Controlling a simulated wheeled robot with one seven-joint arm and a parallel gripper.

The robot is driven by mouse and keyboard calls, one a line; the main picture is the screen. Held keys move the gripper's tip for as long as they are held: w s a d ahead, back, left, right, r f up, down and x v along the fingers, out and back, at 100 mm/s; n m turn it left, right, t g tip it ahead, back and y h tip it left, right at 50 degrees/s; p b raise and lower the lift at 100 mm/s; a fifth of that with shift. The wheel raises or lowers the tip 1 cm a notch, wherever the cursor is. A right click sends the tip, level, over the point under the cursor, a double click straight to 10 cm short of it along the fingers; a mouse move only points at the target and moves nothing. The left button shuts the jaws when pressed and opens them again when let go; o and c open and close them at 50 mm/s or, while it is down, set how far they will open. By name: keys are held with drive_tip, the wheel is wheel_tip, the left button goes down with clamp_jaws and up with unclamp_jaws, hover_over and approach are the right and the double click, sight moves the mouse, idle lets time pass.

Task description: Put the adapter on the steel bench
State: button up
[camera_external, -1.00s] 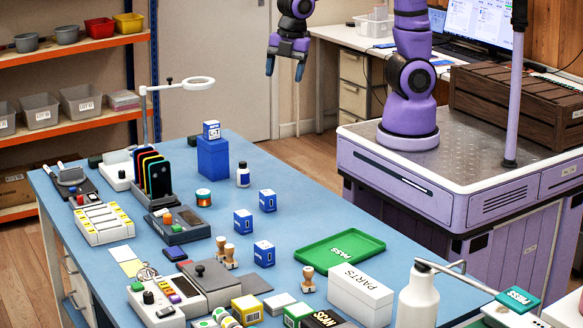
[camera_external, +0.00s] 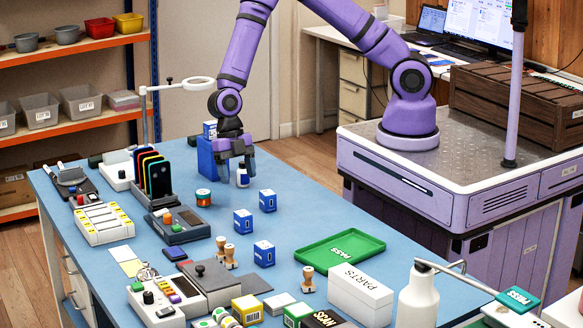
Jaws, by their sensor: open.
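Nothing is visibly held. No item is clearly recognisable as the adapter. Small blue-and-white boxes stand on the table: one (camera_external: 267,201) right of the gripper, one (camera_external: 243,222) nearer, one (camera_external: 264,254) nearer still; another (camera_external: 209,130) sits on the blue block, partly hidden by my arm. I cannot tell which surface is the steel bench.
A rack of phones (camera_external: 152,178) and a ring magnifier (camera_external: 198,84) stand left of the gripper. A green tray (camera_external: 323,257) and a white parts box (camera_external: 362,296) are nearer the camera. Table between boxes and tray is mostly clear.

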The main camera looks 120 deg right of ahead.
sight(242, 213)
drive_tip(key=shift+n, duration=0.3)
drive_tip(key=x, duration=1.3)
drive_tip(key=shift+w+d, duration=0.15)
drive_tip(key=shift+w, duration=0.15)
drive_tip(key=c, duration=1.1)
drive_tip(key=shift+r, duration=0.1)
